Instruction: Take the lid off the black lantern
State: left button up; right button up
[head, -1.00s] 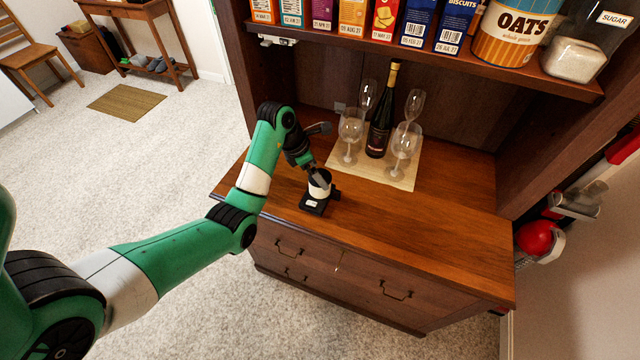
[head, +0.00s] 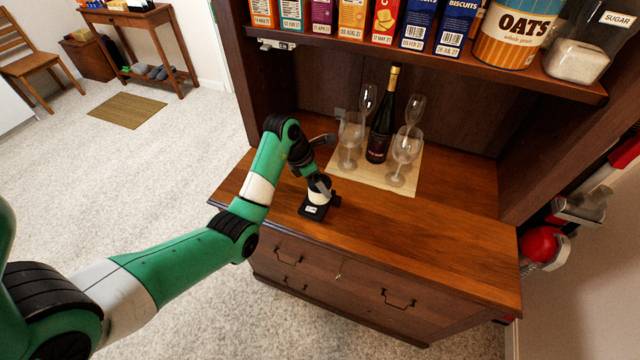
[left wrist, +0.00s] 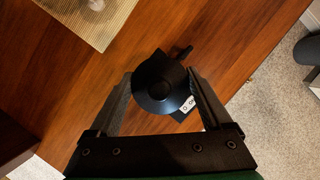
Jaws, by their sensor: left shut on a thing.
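The black lantern (head: 313,210) stands upright near the front left edge of the hutch counter. It has a black square base with a small white tag, and a pale body. Its round dark lid (left wrist: 158,85) is seen from above in the left wrist view. My left gripper (left wrist: 160,82) has a finger on each side of the lid and is shut on it. In the head view my left gripper (head: 319,183) is over the lantern top and hides much of it. I cannot tell whether the lid is raised from the body. My right gripper is not in view.
A wine bottle (head: 381,125) and several glasses stand on a woven mat (head: 400,186) behind the lantern. A shelf (head: 440,62) with boxes and jars hangs above. The counter (head: 440,235) to the right is clear.

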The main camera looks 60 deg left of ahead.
aim_at(322, 176)
pick_arm(q)
jog(key=shift+r, duration=0.15)
jog(key=shift+r+p, duration=0.25)
jog(key=shift+p, duration=0.05)
jog(key=r+p, duration=0.3)
jog(key=r, duration=0.1)
jog(key=shift+s+d, duration=0.15)
jog(key=shift+s, duration=0.2)
jog(key=s+d+r+p, duration=0.6)
jog(key=s+r+p, duration=0.2)
jog(key=s+p, duration=0.3)
jog(key=p, duration=0.3)
jog(key=shift+s+d+p, duration=0.15)
jog(key=shift+s+p, duration=0.25)
